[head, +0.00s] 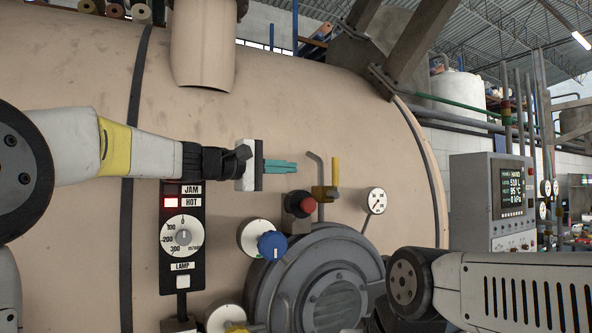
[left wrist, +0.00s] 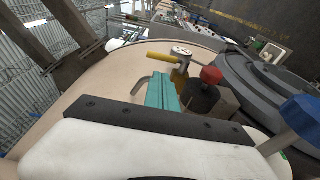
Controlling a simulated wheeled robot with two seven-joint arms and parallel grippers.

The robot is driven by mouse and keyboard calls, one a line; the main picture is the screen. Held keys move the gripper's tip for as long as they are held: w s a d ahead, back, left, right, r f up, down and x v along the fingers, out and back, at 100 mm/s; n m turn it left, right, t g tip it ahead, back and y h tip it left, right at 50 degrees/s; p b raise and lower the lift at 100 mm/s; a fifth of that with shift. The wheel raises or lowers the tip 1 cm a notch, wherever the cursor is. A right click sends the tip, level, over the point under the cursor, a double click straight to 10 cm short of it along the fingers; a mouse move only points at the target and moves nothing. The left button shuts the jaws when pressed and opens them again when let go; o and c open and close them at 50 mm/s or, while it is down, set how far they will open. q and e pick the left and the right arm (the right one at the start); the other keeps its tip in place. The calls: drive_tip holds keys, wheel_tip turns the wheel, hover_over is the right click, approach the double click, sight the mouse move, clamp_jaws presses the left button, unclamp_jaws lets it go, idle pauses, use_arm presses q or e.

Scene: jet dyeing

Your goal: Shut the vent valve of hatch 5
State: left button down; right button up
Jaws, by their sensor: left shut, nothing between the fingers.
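The vent valve (head: 325,193) is a small brass body on a bent grey pipe above the round grey hatch (head: 315,285). Its yellow lever (head: 336,172) stands upright in the head view, roughly along the pipe's vertical part. The lever also shows in the left wrist view (left wrist: 163,58), beyond the fingertips. My left gripper (head: 294,166) points right with its teal fingers shut and empty. In the head view its tips are left of the pipe and lever, with a gap between. I see no hatch number. My right arm shows at lower right, but its gripper does not.
A red knob (head: 307,205) on a dark base is just left of the valve, below my left fingers. A blue knob (head: 272,244) is lower left, and a pressure gauge (head: 374,201) is to the right. A JAM/HOT lamp panel (head: 183,237) stands left; a display box (head: 494,201) stands right.

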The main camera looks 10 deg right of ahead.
sight(333, 169)
use_arm(q)
drive_tip(key=x, duration=1.3)
drive_tip(key=shift+d+r, duration=0.1)
drive_tip(key=shift+d, duration=0.05)
